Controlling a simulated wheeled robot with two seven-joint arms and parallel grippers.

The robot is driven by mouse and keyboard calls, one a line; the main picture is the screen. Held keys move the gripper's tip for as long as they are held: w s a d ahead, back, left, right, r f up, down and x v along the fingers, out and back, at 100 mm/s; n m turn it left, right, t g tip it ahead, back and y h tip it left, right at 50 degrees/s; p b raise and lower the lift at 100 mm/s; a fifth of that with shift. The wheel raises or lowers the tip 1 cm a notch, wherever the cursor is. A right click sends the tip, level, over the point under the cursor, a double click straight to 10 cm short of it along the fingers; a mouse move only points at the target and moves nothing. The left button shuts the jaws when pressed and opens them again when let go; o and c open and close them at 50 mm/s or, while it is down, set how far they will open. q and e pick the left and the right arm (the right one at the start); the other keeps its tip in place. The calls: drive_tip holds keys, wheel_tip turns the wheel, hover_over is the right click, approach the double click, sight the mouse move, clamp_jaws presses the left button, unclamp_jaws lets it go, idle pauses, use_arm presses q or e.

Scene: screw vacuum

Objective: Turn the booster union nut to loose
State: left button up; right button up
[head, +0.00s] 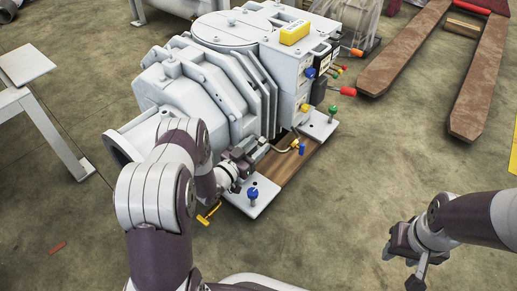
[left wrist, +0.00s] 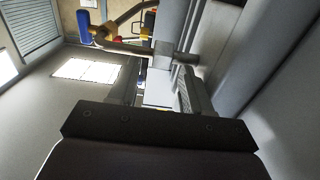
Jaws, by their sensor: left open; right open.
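A grey vacuum machine (head: 205,85) stands in the middle of the head view. A thin pipe with a brass-coloured fitting (head: 294,146) and a blue handle (head: 302,150) comes out low on its near side. The left wrist view shows the bent pipe (left wrist: 128,46) and blue handle (left wrist: 84,22) beyond the fingers. I cannot tell which part is the booster union nut. My left gripper (head: 262,146) is open, close beside the machine and left of the fitting; contact is unclear. My right gripper (head: 404,256) is open and empty over the floor at lower right.
The machine stands on a wooden base with metal plates (head: 262,197) carrying blue and green knobs. Red and orange handles (head: 340,91) stick out at its right. A yellow-handled part (head: 208,214) sits below my left arm. Brown forks (head: 480,85) lie at the right. The floor between is clear.

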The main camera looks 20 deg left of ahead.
use_arm(q)
drive_tip(key=shift+x, duration=0.85)
clamp_jaws()
drive_tip(key=f+t+b, duration=0.1)
drive_tip(key=b, duration=0.1)
drive_tip(key=t+h+b, duration=0.1)
drive_tip(key=t+b, duration=0.1)
drive_tip(key=b, duration=0.1)
drive_tip(key=shift+s+f, duration=0.15)
drive_tip(key=shift+f, duration=0.2)
drive_tip(key=shift+a+r+t+b, duration=0.15)
drive_tip(key=shift+t+b, duration=0.15)
drive_tip(key=shift+b, duration=0.15)
drive_tip(key=shift+r, duration=0.25)
